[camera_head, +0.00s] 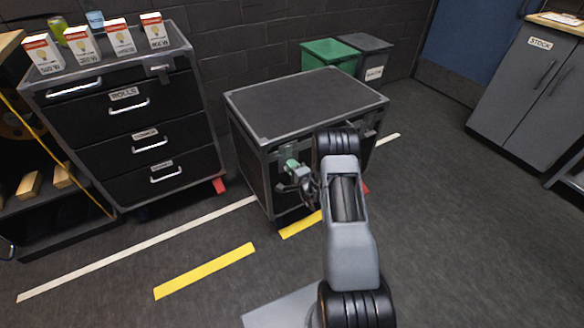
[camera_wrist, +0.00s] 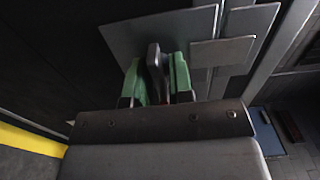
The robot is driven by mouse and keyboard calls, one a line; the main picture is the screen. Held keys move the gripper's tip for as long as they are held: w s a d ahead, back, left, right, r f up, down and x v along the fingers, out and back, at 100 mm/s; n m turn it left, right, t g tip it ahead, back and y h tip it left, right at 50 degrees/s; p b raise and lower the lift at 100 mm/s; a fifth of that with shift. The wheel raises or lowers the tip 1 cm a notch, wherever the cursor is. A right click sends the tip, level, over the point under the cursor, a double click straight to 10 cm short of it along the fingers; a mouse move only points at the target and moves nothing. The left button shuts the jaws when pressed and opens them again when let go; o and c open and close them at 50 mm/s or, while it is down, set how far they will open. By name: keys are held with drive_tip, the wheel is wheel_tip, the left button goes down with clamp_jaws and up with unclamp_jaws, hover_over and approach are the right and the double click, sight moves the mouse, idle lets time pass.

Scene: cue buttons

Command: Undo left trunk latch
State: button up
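The black trunk (camera_head: 305,100) with grey metal edges stands in the middle of the head view, its lid down. My gripper (camera_head: 293,172), with green fingers, is at the left part of its front, where it and my arm hide most of the left latch. In the wrist view a dark upright latch lever (camera_wrist: 153,66) stands between the two green fingers of my gripper (camera_wrist: 156,80). The fingers are apart, and a gap shows between the lever and the right finger. Grey latch plates (camera_wrist: 222,52) lie behind them on the trunk front.
A black drawer cabinet (camera_head: 130,130) with several small boxes on top stands to the left. Green (camera_head: 328,54) and grey (camera_head: 370,58) bins stand behind the trunk. A grey STOCK cabinet (camera_head: 530,85) is at the right. Floor between it and the trunk is clear.

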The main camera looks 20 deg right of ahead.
clamp_jaws()
drive_tip(key=m+b, duration=0.1)
drive_tip(key=m, duration=0.3)
drive_tip(key=shift+f+b, duration=0.1)
drive_tip(key=shift+b, duration=0.3)
drive_tip(key=m+b, duration=0.1)
drive_tip(key=m, duration=0.3)
drive_tip(key=shift+m, duration=0.3)
drive_tip(key=m, duration=0.4)
drive_tip(key=shift+m+b, duration=0.3)
drive_tip(key=shift+b, duration=0.1)
drive_tip(key=shift+m, duration=2.5)
